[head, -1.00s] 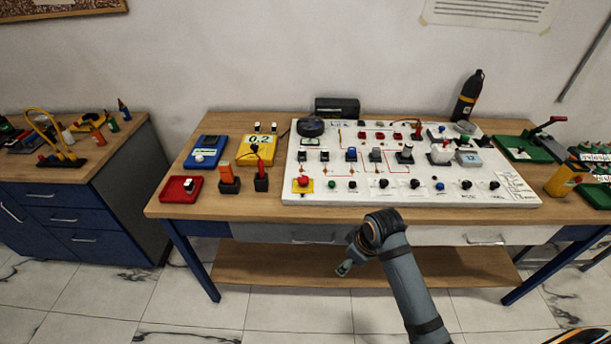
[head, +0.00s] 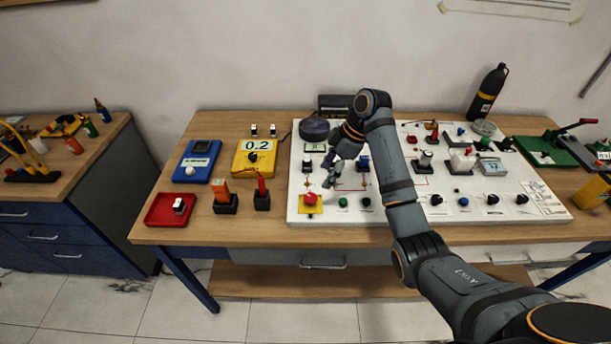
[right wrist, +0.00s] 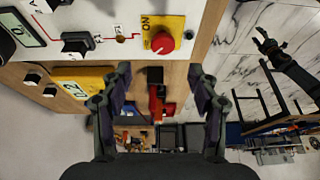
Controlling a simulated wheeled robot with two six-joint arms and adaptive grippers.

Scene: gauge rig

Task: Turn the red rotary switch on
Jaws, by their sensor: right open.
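The red rotary switch (head: 311,200) is a round red knob on a yellow plate at the front left of the white panel. In the right wrist view the red knob (right wrist: 162,43) shows close up, with the word ON on its plate. Which way the knob is turned is too small to tell. My right gripper (head: 331,178) is open and empty, above the panel, just behind and right of the knob in the head view. In the right wrist view its fingers (right wrist: 160,88) are spread, apart from the knob. A dark arm (right wrist: 285,62), probably my left, shows small there.
The white panel (head: 545,213) carries several knobs and switches. Left of it stand a black block with a red lever (head: 262,193), an orange switch (head: 222,192), a yellow meter (head: 243,170), a blue box (head: 197,172) and a red box (head: 160,213). The table's front edge is bare.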

